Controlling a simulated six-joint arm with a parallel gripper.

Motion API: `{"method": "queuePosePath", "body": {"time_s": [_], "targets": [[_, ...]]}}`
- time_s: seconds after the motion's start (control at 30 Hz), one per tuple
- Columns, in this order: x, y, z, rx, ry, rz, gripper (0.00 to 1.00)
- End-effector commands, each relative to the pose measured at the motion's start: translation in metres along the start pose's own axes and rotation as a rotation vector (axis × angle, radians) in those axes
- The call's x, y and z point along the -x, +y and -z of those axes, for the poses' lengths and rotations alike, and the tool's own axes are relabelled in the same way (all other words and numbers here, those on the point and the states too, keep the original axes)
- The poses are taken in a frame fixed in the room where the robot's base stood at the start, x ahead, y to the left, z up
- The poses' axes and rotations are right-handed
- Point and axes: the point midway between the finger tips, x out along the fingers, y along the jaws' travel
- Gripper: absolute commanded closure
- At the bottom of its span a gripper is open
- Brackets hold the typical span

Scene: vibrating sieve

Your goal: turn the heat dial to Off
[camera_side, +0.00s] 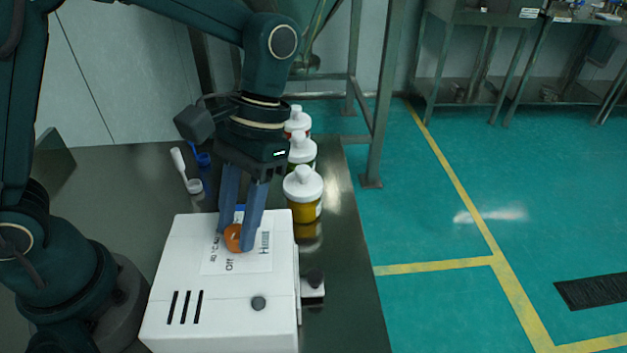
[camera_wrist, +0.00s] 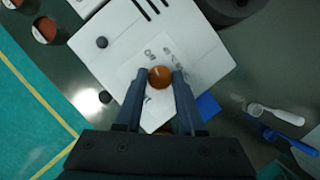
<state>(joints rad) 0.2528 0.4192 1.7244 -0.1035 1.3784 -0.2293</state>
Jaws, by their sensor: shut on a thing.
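The heat dial is a round orange knob (camera_side: 232,237) on top of a white box (camera_side: 185,265). A white label around it carries the words "Off" and others too small to read surely. My gripper (camera_side: 235,241) points down with its two blue-grey fingers on either side of the dial, shut on it. In the wrist view the dial (camera_wrist: 160,78) sits between the fingertips (camera_wrist: 159,74), with "Off" just above it. A short pale mark shows on the dial; I cannot tell exactly which word it points to.
Bottles with white lids (camera_side: 303,190) stand in a row behind the box. A white scoop (camera_wrist: 275,112) and a blue scoop (camera_wrist: 285,135) lie on the dark table (camera_side: 345,310). A dark button (camera_side: 258,303) and slots mark the box. Red-brown round things (camera_wrist: 45,30) show at upper left.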

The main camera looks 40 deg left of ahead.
Motion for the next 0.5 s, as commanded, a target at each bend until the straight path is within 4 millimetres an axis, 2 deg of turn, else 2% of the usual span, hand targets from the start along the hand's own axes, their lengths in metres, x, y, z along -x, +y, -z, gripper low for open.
{"method": "queuePosePath", "body": {"time_s": [0.03,0.07,0.1,0.13,0.5], "targets": [[0.0002,0.0001,0.0002,0.001,0.001,-0.001,1.0],[0.0002,0.0001,0.0002,0.001,0.001,-0.001,0.58],[0.0002,0.0001,0.0002,0.001,0.001,-0.001,0.43],[0.0001,0.0001,0.0002,0.001,0.001,-0.001,0.32],[0.0022,0.0001,0.0003,-0.001,0.0,0.0,0.32]]}}
